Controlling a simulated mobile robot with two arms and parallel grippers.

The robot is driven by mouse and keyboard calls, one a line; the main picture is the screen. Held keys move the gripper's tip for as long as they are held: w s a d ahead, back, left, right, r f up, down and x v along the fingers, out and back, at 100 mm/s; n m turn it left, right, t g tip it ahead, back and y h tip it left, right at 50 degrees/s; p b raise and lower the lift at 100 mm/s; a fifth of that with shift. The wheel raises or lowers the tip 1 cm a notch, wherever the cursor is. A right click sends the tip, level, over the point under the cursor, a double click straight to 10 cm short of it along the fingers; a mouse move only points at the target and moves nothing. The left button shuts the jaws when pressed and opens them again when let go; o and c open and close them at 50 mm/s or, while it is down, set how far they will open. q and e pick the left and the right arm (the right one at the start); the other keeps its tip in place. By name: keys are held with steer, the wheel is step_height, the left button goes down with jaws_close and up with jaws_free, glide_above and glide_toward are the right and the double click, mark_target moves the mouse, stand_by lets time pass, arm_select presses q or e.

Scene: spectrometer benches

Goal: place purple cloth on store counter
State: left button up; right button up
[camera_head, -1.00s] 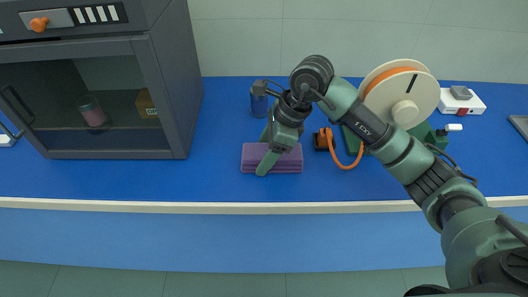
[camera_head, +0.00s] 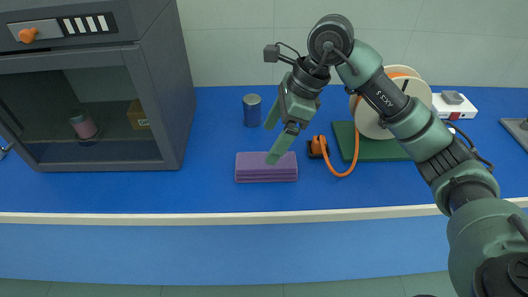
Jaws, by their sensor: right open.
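The purple cloth (camera_head: 266,171) lies folded and flat on the blue counter (camera_head: 120,192), a little behind its pale front edge. My right gripper (camera_head: 274,143) is open and empty above the cloth's back part. Its green fingers point down and to the left. One fingertip overlaps the cloth's back right part in the picture, but the gripper looks raised clear of it. My left gripper is not in view.
A black block with an orange plug (camera_head: 318,147) and cable, and a spool on a green base (camera_head: 375,149), are to the right. A grey cabinet (camera_head: 160,80) stands left. The counter's front left is clear.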

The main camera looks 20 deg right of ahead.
steer(key=v, duration=0.2)
steer(key=shift+d+r, duration=0.15)
steer(key=shift+r, duration=0.25)
steer(key=shift+r, duration=0.1)
